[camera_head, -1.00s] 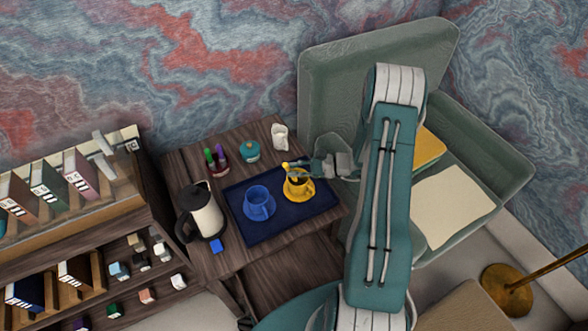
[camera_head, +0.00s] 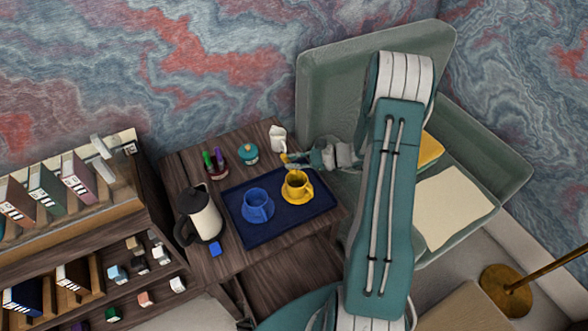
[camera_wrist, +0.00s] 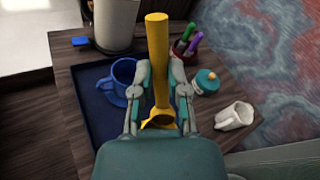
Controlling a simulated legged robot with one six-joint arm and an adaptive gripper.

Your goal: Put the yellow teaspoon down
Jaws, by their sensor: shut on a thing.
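My gripper (camera_head: 292,160) is shut on the yellow teaspoon (camera_wrist: 158,60), which stands out in front of the jaws in the wrist view. In the head view only a small yellow bit of the spoon shows at the fingertips, above and behind the yellow cup. The yellow cup (camera_head: 296,185) sits on its yellow saucer on the dark blue tray (camera_head: 262,235). The blue cup (camera_head: 257,205) stands on the tray to its left; it also shows in the wrist view (camera_wrist: 121,84). Whether the spoon touches anything is hard to tell.
A white creamer (camera_head: 277,138), a teal lidded pot (camera_head: 248,154) and a holder with colored pens (camera_head: 215,165) stand along the table's back. A green armchair (camera_head: 370,60) borders the right.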

